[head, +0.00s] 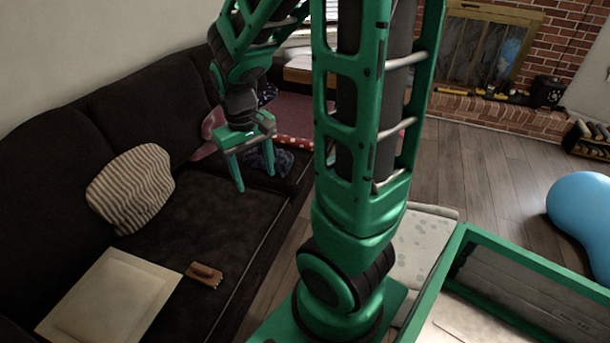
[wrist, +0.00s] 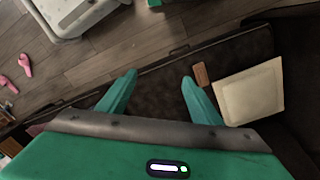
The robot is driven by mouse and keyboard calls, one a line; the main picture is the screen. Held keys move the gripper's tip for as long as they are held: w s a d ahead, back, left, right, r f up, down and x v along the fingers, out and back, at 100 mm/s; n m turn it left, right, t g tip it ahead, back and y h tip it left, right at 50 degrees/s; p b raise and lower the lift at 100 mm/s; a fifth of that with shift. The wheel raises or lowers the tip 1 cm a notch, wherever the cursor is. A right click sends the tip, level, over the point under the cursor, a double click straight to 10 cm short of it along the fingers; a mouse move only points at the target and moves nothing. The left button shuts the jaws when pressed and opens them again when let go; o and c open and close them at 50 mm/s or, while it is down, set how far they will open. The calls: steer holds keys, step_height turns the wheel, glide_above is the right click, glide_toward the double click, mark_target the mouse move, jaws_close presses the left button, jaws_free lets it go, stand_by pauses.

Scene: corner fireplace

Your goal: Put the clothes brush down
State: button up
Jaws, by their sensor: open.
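The clothes brush (head: 204,274), a small brown wooden piece, lies on the seat of the dark sofa (head: 195,215), close to the corner of a flat cream square (head: 105,297). In the wrist view the brush (wrist: 201,75) lies just right of the right fingertip, beside the cream square (wrist: 250,95). My gripper (head: 255,180) is above the farther part of the sofa, fingers pointing down, apart from the brush. Its two green fingers are spread with nothing between them, as the wrist view also shows (wrist: 160,77).
A striped cushion (head: 131,188) leans on the sofa back. Dark and red fabrics lie at the sofa's far end. A pale patterned padded piece (head: 422,245) stands beyond the sofa's front edge. A blue rounded object (head: 585,215) is at the right. The wooden floor (head: 490,180) between is mostly clear.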

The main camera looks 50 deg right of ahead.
steer(key=s+r+m, duration=0.1)
steer(key=s+r, duration=0.2)
steer(key=s, duration=0.5)
steer(key=s+d+r+m+y, duration=0.1)
steer(key=s+r+m, duration=0.1)
steer(key=s, duration=0.6)
steer(key=shift+d+r+m, duration=0.2)
steer(key=shift+r+m, duration=0.1)
steer(key=shift+r, duration=0.5)
steer(key=shift+w+f, duration=0.25)
steer(key=shift+w, duration=0.3)
steer(key=shift+o, duration=0.2)
